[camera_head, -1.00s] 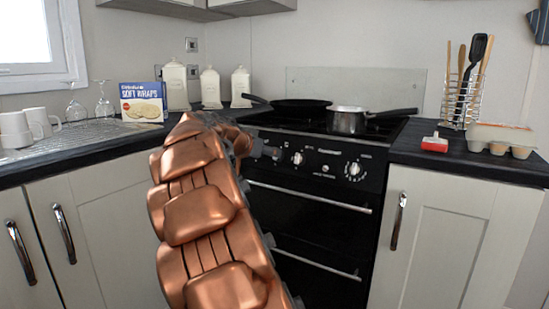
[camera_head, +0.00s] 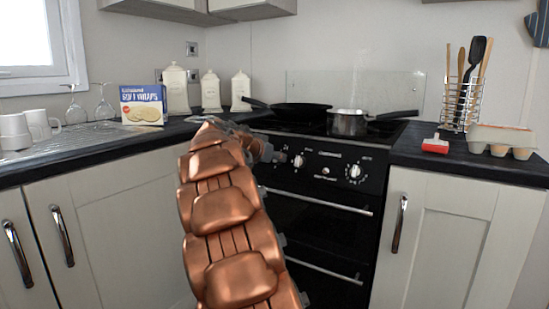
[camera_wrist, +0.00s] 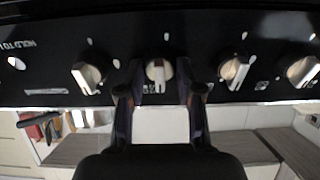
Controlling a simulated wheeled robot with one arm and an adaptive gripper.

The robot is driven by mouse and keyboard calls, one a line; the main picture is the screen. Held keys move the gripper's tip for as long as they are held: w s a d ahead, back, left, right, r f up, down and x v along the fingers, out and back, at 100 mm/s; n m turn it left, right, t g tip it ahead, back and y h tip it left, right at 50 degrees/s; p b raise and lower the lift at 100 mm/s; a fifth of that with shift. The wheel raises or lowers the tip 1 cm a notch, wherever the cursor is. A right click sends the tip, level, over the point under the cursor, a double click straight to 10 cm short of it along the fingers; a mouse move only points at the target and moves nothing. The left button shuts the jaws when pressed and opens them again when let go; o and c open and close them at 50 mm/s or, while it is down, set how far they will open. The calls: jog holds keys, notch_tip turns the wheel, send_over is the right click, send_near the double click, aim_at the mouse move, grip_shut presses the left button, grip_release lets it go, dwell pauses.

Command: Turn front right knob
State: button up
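The black control panel (camera_head: 325,162) on the stove's front carries a row of white-silver knobs. My gripper (camera_head: 270,152) is at the panel's left part in the head view, mostly hidden behind my arm. Gaps show between the fingers and this knob. Another knob (camera_wrist: 88,77) is to its left, and two more (camera_wrist: 234,70) are to its right. I cannot tell from the markings which is the front right one.
A frying pan (camera_head: 300,108) and a saucepan (camera_head: 347,122) stand on the hob above the panel. Oven door handles (camera_head: 320,203) stick out below it. Counters with canisters (camera_head: 211,91) and an egg carton (camera_head: 502,137) flank the stove.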

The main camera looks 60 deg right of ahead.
grip_shut()
